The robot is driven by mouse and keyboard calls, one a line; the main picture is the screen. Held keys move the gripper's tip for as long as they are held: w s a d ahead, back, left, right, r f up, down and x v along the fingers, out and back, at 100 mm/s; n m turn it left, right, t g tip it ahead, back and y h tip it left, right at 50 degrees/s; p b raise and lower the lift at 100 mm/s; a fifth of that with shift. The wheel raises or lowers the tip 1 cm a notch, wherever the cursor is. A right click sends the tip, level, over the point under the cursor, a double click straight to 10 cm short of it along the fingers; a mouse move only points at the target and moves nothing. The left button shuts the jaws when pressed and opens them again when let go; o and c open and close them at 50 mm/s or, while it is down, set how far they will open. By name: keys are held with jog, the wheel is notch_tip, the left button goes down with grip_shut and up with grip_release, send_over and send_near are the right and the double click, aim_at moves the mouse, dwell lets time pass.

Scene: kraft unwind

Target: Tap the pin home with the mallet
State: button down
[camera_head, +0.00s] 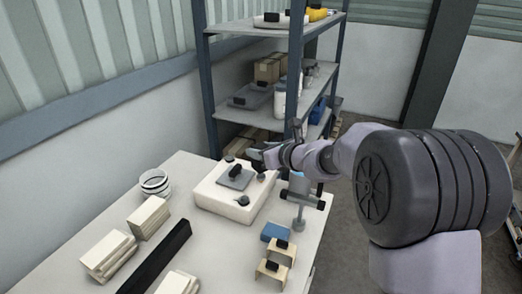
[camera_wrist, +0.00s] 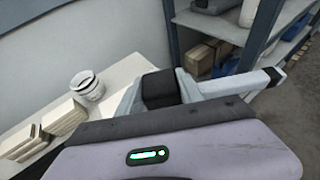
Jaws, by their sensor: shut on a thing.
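My gripper (camera_head: 262,158) reaches in from the right above the back right of a white block (camera_head: 216,198) on the table. In the wrist view it is shut on a black block-shaped grip (camera_wrist: 160,88), which I take to be the mallet's; the rest of the mallet is hard to make out. The white block carries a grey plate (camera_head: 229,182) with a black knob, and small dark round pieces near its edges, one at the front (camera_head: 243,200). I cannot tell which is the pin, or whether the mallet touches it.
A grey T-shaped piece with dark ends (camera_head: 303,197) stands at the table's right edge. A blue block (camera_head: 275,232) and wooden brackets (camera_head: 270,272) are in front. A striped cup (camera_head: 155,184), wooden stacks (camera_head: 108,255) and a black bar (camera_head: 155,258) are left. Shelving (camera_head: 205,90) stands behind.

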notch_tip(320, 180, down, 3)
jog(key=shift+f+b, duration=0.2)
jog(key=shift+b, duration=0.95)
jog(key=shift+r+p, duration=0.35)
jog(key=shift+p, duration=0.05)
notch_tip(320, 180, up, 7)
jog(key=p, duration=0.5)
jog(key=shift+f+p, duration=0.1)
jog(key=shift+p, duration=0.25)
jog(key=shift+f, duration=0.15)
